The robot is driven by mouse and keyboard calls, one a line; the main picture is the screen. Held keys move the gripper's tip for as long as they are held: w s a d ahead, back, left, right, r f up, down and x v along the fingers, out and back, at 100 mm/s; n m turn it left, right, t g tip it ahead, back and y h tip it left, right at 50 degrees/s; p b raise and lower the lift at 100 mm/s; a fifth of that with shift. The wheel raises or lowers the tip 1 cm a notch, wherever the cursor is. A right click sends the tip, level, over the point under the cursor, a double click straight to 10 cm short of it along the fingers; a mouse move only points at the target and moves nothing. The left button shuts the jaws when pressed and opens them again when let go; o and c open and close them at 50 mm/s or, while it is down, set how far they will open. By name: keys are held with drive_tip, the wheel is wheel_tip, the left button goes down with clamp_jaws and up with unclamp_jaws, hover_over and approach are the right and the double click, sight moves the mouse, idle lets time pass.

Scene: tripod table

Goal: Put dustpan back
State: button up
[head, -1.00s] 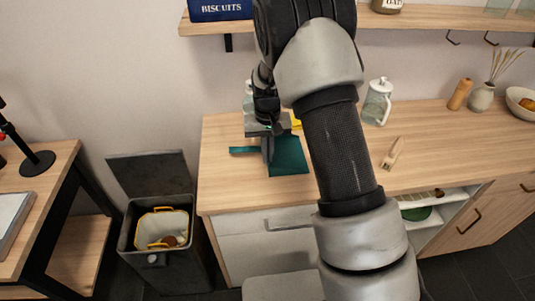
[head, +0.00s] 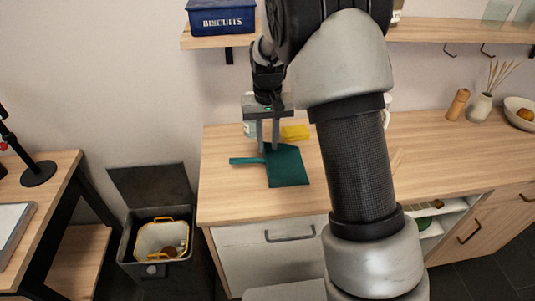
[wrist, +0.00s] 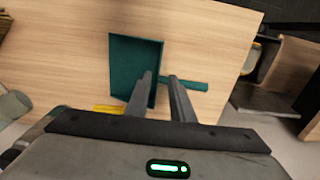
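The teal dustpan (head: 288,168) lies flat on the wooden counter (head: 230,200), its short handle (head: 246,160) pointing left in the head view. In the wrist view the pan (wrist: 132,62) is at the left of the fingers and the handle (wrist: 190,85) at the right. My gripper (head: 268,149) points down over the join of handle and pan, its two fingers (wrist: 161,77) apart with nothing visibly held between them. Whether the fingertips touch the dustpan cannot be told.
An open bin (head: 160,240) is on the floor left of the counter. A shelf (head: 220,40) with a biscuit tin (head: 222,18) hangs above. Wall hooks (head: 488,50) are at the right.

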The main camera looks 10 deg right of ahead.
drive_tip(key=s+d+r+t, duration=0.25)
drive_tip(key=s+r, duration=0.75)
drive_tip(key=r, duration=0.5)
drive_tip(key=s+d+r+t, duration=0.1)
drive_tip(key=s+d+r, duration=0.1)
drive_tip(key=s, duration=0.6)
drive_tip(key=s+d+r+t, duration=0.1)
drive_tip(key=s+r+t, duration=0.1)
drive_tip(key=s, duration=0.7)
drive_tip(key=shift+s+d, duration=0.3)
drive_tip(key=shift+d, duration=0.05)
drive_tip(key=shift+r, duration=0.15)
